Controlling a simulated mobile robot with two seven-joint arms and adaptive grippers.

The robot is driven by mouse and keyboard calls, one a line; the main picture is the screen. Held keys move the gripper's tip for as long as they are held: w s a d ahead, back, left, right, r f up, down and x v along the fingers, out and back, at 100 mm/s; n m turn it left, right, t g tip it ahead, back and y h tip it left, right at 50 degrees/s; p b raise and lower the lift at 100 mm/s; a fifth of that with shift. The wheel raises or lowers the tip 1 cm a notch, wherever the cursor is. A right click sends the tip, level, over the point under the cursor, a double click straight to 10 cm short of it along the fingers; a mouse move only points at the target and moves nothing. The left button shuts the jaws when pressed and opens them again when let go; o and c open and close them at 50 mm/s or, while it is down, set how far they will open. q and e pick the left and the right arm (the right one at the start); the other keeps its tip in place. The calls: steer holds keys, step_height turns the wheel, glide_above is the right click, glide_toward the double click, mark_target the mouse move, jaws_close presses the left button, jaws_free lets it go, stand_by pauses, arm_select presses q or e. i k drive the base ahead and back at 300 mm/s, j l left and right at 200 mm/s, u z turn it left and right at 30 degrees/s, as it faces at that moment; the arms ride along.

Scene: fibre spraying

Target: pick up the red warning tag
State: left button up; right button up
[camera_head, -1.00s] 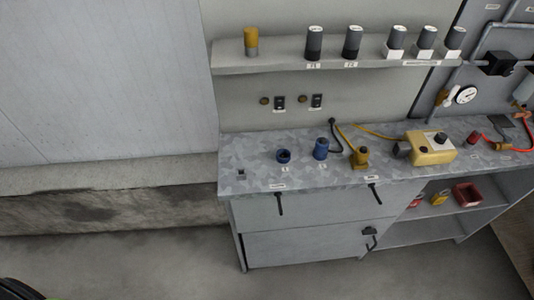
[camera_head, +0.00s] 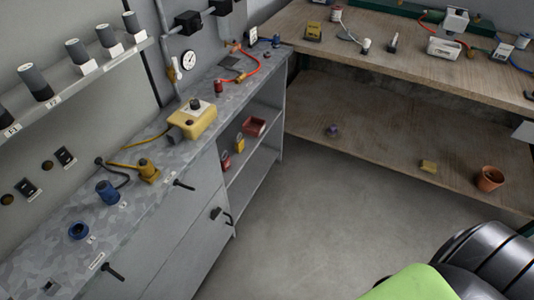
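A small red item (camera_head: 226,160) sits at the near end of the open shelf under the grey counter, partly hidden by the cabinet side. It may be the red warning tag, but it is too small to tell. A yellow padlock-like item (camera_head: 239,145) stands beside it, and a red bin (camera_head: 254,126) is further along the shelf. Neither of my grippers is in view. A green and dark grey body, likely part of me, fills the bottom right corner.
The grey counter (camera_head: 60,245) holds a yellow box (camera_head: 193,121), blue parts and a yellow fitting. A wooden workbench (camera_head: 400,50) stands at the back right, with a terracotta pot (camera_head: 489,179) on its lower shelf. The floor (camera_head: 300,225) between is clear.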

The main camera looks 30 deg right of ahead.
mark_target(225, 162)
steer(key=z, duration=0.4)
steer(key=i+l+u, duration=0.1)
steer(key=u, duration=0.3)
steer(key=i+l+u, duration=0.1)
steer(key=u, duration=0.3)
steer(key=l+u, duration=0.2)
steer(key=u, duration=0.15)
steer(key=i+l+u, duration=0.1)
steer(key=u, duration=0.3)
steer(key=l+u, duration=0.25)
steer(key=l, duration=0.6)
steer(key=l+u, duration=0.2)
steer(key=l, duration=0.65)
steer(key=k+l+u, duration=0.25)
steer(key=l, duration=1.75)
